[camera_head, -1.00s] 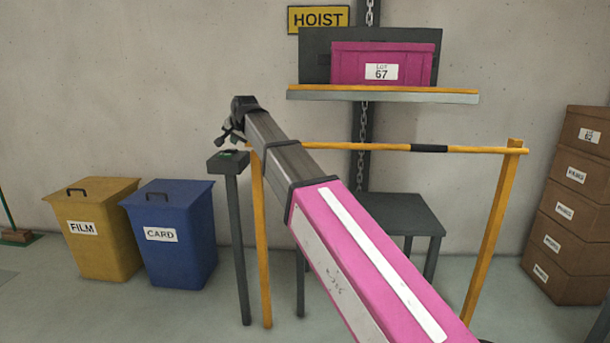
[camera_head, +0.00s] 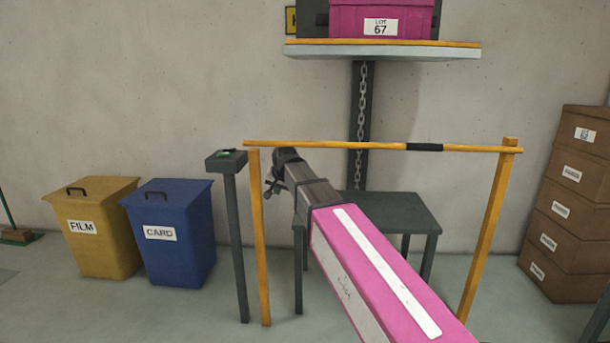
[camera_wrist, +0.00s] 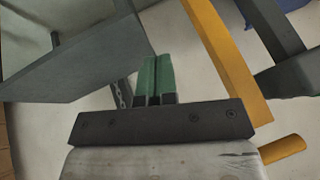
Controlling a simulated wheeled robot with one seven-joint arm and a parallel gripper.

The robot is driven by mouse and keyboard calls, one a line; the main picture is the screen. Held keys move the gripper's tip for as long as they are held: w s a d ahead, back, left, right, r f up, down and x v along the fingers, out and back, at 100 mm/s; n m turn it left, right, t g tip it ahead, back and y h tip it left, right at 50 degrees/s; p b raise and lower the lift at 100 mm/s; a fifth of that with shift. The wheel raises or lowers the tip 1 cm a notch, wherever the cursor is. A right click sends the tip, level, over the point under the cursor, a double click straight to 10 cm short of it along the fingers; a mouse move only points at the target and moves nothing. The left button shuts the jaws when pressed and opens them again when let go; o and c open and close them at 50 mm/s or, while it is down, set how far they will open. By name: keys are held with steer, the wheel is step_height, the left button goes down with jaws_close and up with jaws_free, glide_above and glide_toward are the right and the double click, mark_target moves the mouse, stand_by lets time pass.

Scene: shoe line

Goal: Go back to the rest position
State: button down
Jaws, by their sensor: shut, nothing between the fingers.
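My gripper (camera_head: 269,190) shows small and dark at the end of my arm in the head view. It is just right of the yellow frame's left post (camera_head: 258,240) and below its crossbar (camera_head: 330,145). In the wrist view the green fingertips of my gripper (camera_wrist: 158,77) are together with nothing between them. A grey pedestal (camera_head: 235,240) with a green spot on top stands to the left of my gripper.
A dark table (camera_head: 415,217) stands behind my arm and shows in the wrist view (camera_wrist: 85,60). A raised hoist platform (camera_head: 385,53) bears a magenta crate (camera_head: 350,20). Yellow (camera_head: 98,240) and blue (camera_head: 172,250) bins stand left; stacked brown boxes (camera_head: 565,210) stand right.

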steer(key=s+d+f+n+g+h, duration=0.1)
steer(key=s+d+f, duration=0.3)
steer(key=d+f, duration=0.45)
steer(key=s+d+f+g+h, duration=0.1)
steer(key=s+d+f+g, duration=0.1)
steer(key=s+d+f, duration=0.5)
steer(key=s+d+f+n+g, duration=0.1)
steer(key=s+d+f+g, duration=0.2)
steer(key=s+d+f, duration=1)
steer(key=shift+d+f, duration=0.25)
steer(key=shift+f, duration=0.7)
stand_by(4.2)
